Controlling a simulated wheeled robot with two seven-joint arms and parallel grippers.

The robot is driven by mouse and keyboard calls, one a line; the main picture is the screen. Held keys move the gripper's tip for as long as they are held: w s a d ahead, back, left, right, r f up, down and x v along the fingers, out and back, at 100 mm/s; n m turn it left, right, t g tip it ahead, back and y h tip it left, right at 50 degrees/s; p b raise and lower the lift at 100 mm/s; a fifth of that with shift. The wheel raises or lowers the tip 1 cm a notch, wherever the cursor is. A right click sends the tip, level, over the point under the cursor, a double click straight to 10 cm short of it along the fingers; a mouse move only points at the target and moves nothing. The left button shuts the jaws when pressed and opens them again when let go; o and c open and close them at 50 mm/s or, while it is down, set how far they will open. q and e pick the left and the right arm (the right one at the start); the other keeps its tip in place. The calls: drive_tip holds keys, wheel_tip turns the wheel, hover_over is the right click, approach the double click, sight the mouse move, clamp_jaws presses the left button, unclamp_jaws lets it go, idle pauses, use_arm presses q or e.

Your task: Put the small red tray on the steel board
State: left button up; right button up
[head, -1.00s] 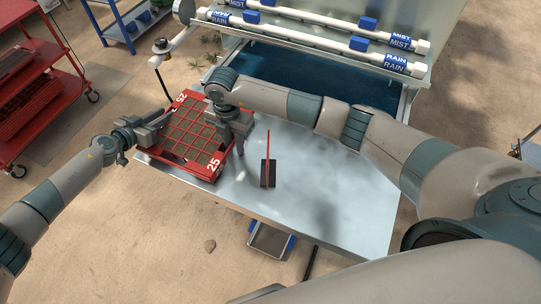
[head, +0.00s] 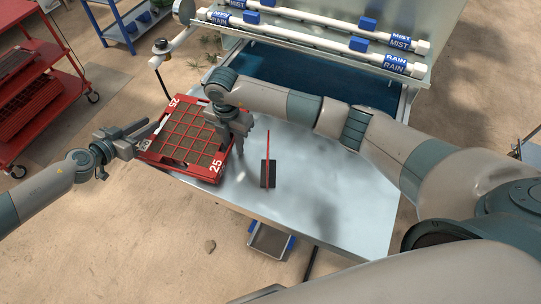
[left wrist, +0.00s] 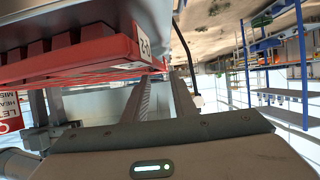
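The small red tray (head: 207,171) has a grid of dark cells and white "25" marks. It lies on the left end of the steel board (head: 325,200) and looks flat. My left gripper (head: 150,132) is at the tray's left edge, with its fingers apart and nothing seen between them. In the left wrist view the red tray rim (left wrist: 75,58) is above and left of the fingers. My right gripper (head: 234,128) is at the tray's right edge with its fingers spread. Whether they still touch the rim I cannot tell.
A black block with an upright red strip (head: 268,172) stands on the board right of the tray. Pipes marked MIST and RAIN (head: 350,45) run behind the board. A red rack (head: 60,100) stands at the left. The board's right part is clear.

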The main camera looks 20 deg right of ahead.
use_arm(q)
drive_tip(key=shift+s+a+r, duration=0.1)
drive_tip(key=shift+s+a, duration=0.05)
drive_tip(key=shift+s, duration=0.05)
use_arm(e)
drive_tip(key=shift+r, duration=0.1)
wheel_tip(320, 180, up, 12)
idle(0.8)
use_arm(q)
drive_tip(key=shift+r, duration=0.1)
